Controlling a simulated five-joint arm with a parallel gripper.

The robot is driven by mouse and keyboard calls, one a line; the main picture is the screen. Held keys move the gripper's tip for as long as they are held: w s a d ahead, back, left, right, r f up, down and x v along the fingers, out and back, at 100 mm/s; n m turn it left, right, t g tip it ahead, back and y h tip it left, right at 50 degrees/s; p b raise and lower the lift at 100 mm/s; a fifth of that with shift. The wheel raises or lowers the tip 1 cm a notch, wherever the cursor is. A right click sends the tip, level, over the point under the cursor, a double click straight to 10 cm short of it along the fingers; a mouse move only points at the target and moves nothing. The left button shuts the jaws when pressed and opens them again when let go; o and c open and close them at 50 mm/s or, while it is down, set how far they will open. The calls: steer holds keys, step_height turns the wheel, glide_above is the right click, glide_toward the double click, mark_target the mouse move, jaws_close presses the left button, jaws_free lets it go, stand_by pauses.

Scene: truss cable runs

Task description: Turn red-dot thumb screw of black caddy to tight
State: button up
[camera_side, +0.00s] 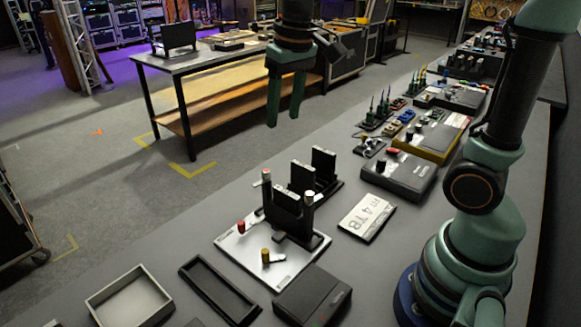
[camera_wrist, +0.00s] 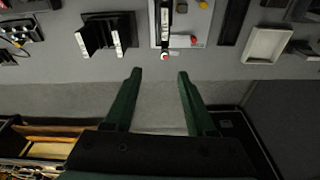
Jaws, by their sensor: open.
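The black caddy (camera_side: 284,213) stands upright on a pale plate (camera_side: 228,243) on the table. In the wrist view it is a narrow dark shape (camera_wrist: 165,20) at the top. A thumb screw with a red dot in a pale ring (camera_wrist: 165,57) shows at its near end there. In the side view a pale-topped screw (camera_side: 266,176) at the caddy's far left end looks like the same one; its dot is not clear. My green gripper (camera_side: 284,121) is open and empty, above and beyond the caddy, touching nothing. Its fingertips (camera_wrist: 159,72) point toward the screw.
A red knob (camera_side: 241,226) and a brass knob (camera_side: 265,256) stand on the plate. A second dark holder with pale labels (camera_side: 323,163) stands close behind the caddy. A black tray (camera_side: 219,289), grey tray (camera_side: 130,296) and labelled card (camera_side: 366,217) lie nearby.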

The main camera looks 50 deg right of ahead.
steer(key=g, duration=0.2)
glide_above(266, 170)
step_height(266, 170, down, 2)
steer(key=shift+m, duration=0.3)
step_height(266, 170, down, 12)
jaws_close()
